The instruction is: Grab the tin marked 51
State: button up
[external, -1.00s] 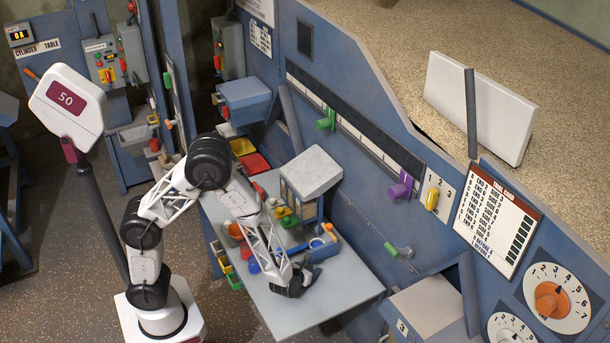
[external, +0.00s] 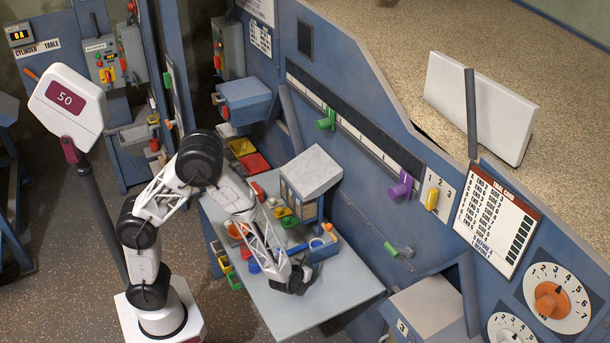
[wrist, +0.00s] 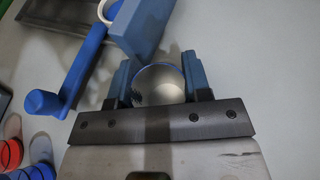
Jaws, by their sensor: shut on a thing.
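A round, shiny, light-coloured tin (wrist: 158,84) sits between the two blue fingers of my gripper (wrist: 160,76) in the wrist view. The gripper is shut on it, one finger at each side. No number shows on the part I can see, so I cannot read whether it is marked 51. In the external view my gripper (external: 297,277) is low over the grey bench (external: 335,296), and the tin is hidden behind it.
A blue bar with a round knob (wrist: 42,102) lies left of the gripper, and a blue block (wrist: 145,28) is just ahead. Red ring-shaped things (wrist: 10,155) are at lower left. A grey-topped cabinet (external: 312,172) stands behind on the bench. The bench front is clear.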

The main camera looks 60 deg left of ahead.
jog(key=s+a+r, duration=0.1)
jog(key=s, duration=0.4)
jog(key=s+a+r, duration=0.1)
jog(key=s, duration=0.4)
jog(key=s+a, duration=0.1)
jog(key=s, duration=0.4)
jog(key=shift+s+a+r, duration=0.2)
jog(key=shift+s+r, duration=0.1)
jog(key=shift+r, duration=0.1)
